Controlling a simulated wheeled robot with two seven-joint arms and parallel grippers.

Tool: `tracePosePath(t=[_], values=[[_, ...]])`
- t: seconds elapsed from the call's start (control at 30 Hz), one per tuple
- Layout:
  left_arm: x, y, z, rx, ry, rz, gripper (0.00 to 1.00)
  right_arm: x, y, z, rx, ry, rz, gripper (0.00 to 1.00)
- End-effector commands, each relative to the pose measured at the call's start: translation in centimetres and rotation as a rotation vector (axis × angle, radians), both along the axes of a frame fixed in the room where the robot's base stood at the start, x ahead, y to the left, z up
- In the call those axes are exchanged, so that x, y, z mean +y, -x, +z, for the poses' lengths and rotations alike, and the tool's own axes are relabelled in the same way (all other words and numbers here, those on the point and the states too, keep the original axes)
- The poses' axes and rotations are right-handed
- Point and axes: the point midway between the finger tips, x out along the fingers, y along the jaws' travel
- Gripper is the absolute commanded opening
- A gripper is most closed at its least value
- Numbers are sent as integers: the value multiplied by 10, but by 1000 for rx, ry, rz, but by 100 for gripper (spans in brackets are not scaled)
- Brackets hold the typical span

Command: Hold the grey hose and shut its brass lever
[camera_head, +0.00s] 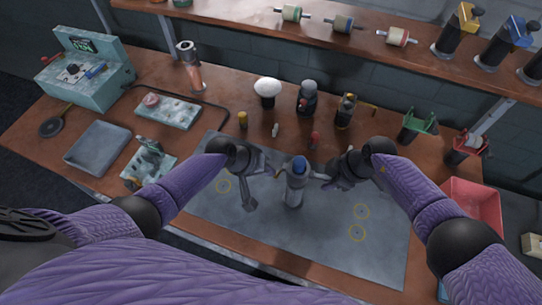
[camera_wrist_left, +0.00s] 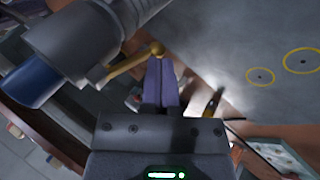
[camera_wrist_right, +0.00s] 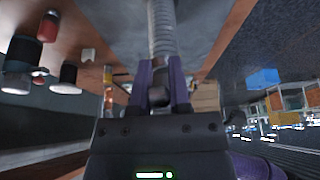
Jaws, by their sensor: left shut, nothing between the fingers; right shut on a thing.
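The grey hose (camera_wrist_right: 160,32), ribbed, shows in the right wrist view. My right gripper (camera_wrist_right: 158,92) is shut on its near end. In the left wrist view a grey cylindrical body with a blue end (camera_wrist_left: 75,45) fills the upper left. The brass lever (camera_wrist_left: 130,63) sticks out from its side and ends in a round knob. My left gripper (camera_wrist_left: 161,65) is shut and empty, its fingertips close beside the knob; whether they touch cannot be told.
The grey mat (camera_head: 385,240) with yellow rings is mostly clear at the front right. Several bottles and small parts, including a white-topped one (camera_head: 267,88), stand behind it. A red bin (camera_head: 472,205) is at the right, a grey tray (camera_head: 97,147) at the left.

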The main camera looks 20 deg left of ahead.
Motion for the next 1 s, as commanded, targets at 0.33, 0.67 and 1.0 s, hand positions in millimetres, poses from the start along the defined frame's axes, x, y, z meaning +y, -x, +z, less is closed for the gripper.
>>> tracePosePath(t=[0.33,0.67,1.0], values=[[0,0,14,0,0,-1,0,0,0,0,0,0,0,0],[0,0,16,1,-1,0,0,0,0,0,0,0,0,0],[41,18,41,1,-5,-1,0,0,0,0,0,0,0,0]])
